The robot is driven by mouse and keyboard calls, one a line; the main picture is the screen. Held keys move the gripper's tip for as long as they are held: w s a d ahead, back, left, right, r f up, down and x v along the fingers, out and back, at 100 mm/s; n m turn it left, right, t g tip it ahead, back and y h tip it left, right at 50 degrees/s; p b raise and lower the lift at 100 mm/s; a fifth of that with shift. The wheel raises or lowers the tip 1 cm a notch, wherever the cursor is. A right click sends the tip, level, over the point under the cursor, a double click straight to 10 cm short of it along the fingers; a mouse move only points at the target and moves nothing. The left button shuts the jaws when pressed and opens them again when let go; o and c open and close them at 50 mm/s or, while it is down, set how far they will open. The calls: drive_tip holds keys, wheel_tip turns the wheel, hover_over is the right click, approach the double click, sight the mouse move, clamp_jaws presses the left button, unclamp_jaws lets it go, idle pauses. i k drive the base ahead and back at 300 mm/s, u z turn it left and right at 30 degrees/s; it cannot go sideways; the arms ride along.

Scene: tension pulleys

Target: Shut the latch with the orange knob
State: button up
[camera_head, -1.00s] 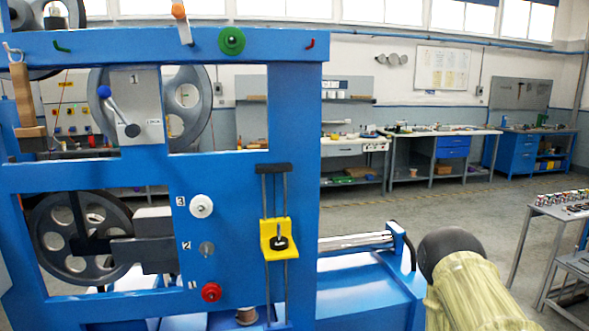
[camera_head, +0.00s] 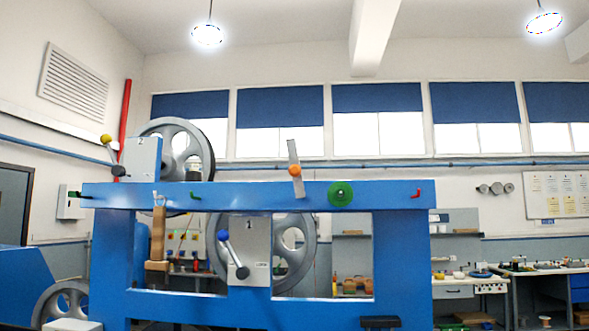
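The latch with the orange knob (camera_head: 295,171) is on the top beam of the blue frame, left of the green round knob. Its grey lever (camera_head: 293,152) stands nearly upright, tilted slightly to the left at its top, and rises above the beam. The orange knob sits partway along the lever, just above the beam. My gripper does not show in this view.
The blue frame (camera_head: 137,198) carries a green knob (camera_head: 340,194), a red hook (camera_head: 416,193), a green hook (camera_head: 195,196), a blue-knobbed lever (camera_head: 223,236) and a yellow-knobbed lever (camera_head: 106,139). A wooden block (camera_head: 158,232) hangs at left. Workbenches (camera_head: 540,277) stand behind.

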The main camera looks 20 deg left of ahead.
sight(294, 169)
drive_tip(key=u, duration=3.1)
drive_tip(key=k, duration=0.7)
drive_tip(key=z, duration=1.95)
